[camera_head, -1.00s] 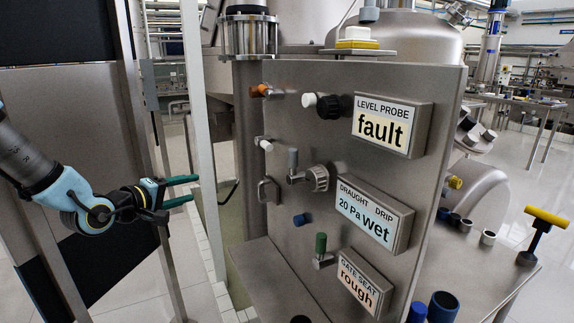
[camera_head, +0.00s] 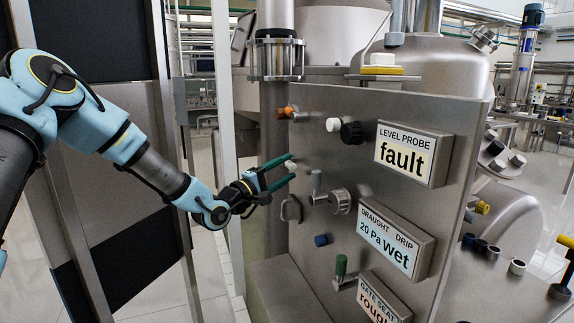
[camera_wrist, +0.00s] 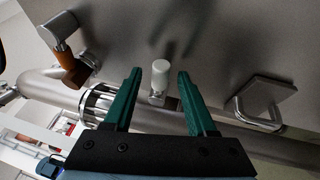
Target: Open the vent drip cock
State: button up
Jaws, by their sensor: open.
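My gripper (camera_head: 286,169) is open at the left edge of the upright steel panel (camera_head: 300,235). In the head view the fingers largely cover this cock. No label names the vent drip cock, so I cannot tell for sure that it is this one. The display beside the panel's middle fittings (camera_head: 388,237) reads "DRAUGHT 20 Pa" and "DRIP wet".
An orange-handled fitting (camera_head: 287,112) sits above, also seen in the wrist view (camera_wrist: 73,68). A metal pull handle (camera_head: 290,209) is just below my gripper. The level probe display (camera_head: 414,153) reads "fault".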

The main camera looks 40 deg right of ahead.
jog(key=shift+d, duration=0.4)
jog(key=shift+c, duration=0.2)
grip_shut()
dwell(1.0)
